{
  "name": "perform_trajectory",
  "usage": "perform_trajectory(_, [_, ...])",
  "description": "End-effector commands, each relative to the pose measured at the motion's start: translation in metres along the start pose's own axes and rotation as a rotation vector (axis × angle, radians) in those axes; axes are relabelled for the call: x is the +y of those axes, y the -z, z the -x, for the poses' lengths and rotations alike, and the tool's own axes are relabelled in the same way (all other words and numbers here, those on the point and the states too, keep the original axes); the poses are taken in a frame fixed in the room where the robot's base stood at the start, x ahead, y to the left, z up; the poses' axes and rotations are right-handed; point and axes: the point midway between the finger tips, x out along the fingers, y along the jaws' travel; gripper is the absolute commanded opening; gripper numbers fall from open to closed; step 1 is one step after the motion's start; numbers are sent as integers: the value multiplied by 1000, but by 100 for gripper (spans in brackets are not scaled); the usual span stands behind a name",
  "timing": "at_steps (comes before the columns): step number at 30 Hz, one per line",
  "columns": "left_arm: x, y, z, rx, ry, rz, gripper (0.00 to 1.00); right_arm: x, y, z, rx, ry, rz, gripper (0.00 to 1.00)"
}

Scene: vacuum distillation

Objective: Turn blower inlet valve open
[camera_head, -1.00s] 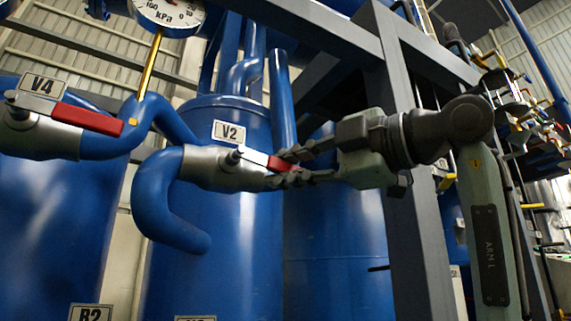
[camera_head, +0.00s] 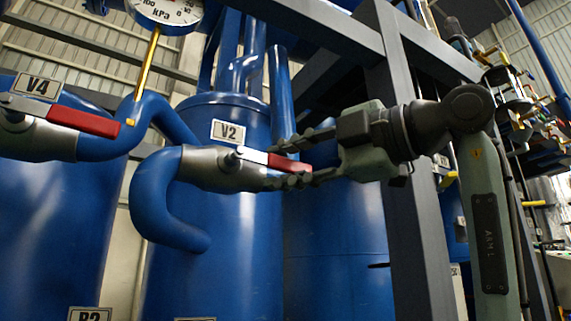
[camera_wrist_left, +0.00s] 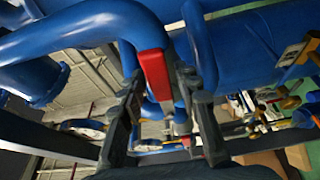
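A valve (camera_head: 210,168) with a red lever handle (camera_head: 290,161) sits on a blue curved pipe under a plate marked V2 (camera_head: 228,131). The lever points right, roughly in line with the valve body. My left gripper (camera_head: 274,166) is open around the lever, one finger above it and one below. The lower finger looks close to the lever; I cannot tell if it touches. In the left wrist view the red handle (camera_wrist_left: 156,76) lies between the two spread fingers, nearer the right one. My right gripper is not in view. No label names the blower inlet valve.
A second valve with a red handle (camera_head: 82,119), marked V4 (camera_head: 37,87), is at the left. A kPa gauge (camera_head: 165,12) stands above on a brass stem. Blue tanks (camera_head: 215,250) are behind, and a dark steel post (camera_head: 410,230) stands behind my left arm.

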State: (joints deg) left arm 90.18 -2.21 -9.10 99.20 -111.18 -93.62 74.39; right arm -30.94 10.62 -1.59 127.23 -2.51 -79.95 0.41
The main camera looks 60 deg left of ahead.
Motion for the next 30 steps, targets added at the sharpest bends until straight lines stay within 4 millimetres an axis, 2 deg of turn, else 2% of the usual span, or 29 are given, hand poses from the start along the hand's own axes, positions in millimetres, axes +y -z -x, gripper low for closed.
perform_trajectory(9, [0,0,1,-1,1,-1,40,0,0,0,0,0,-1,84])
perform_trajectory(13, [0,-1,11,-3,-1,-1,40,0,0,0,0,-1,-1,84])
perform_trajectory(17, [1,-1,34,-4,-2,-2,40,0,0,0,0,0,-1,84])
perform_trajectory(24, [0,0,85,-3,-2,-2,40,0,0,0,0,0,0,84])
perform_trajectory(30, [0,0,113,-1,0,-1,40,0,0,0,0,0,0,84])
